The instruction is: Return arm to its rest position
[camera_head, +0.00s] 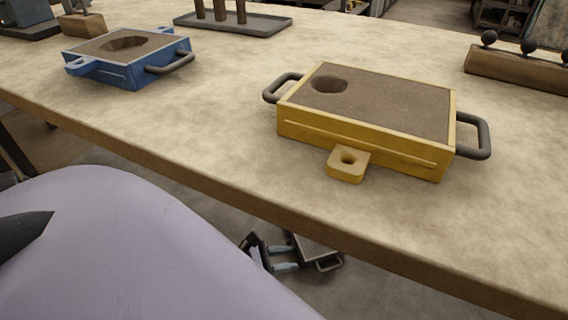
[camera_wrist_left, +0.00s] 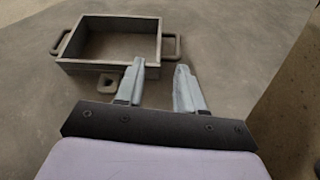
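My left gripper (camera_head: 288,257) shows small in the head view, below the front edge of the table, past my pale lilac arm link. In the left wrist view its two light blue fingers (camera_wrist_left: 160,72) stand apart with nothing between them, so it is open and empty. Beyond the fingertips a grey, empty, open-topped box (camera_wrist_left: 108,45) with side handles and a holed tab rests on the grey floor. Part of that box also shows in the head view (camera_head: 318,250) beside the gripper. My right gripper is not in either view.
The table (camera_head: 225,140) holds a yellow mould box (camera_head: 370,160), a blue mould box (camera_head: 110,72), a dark tray with posts (camera_head: 235,24) and a wooden block with dark balls (camera_head: 525,72).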

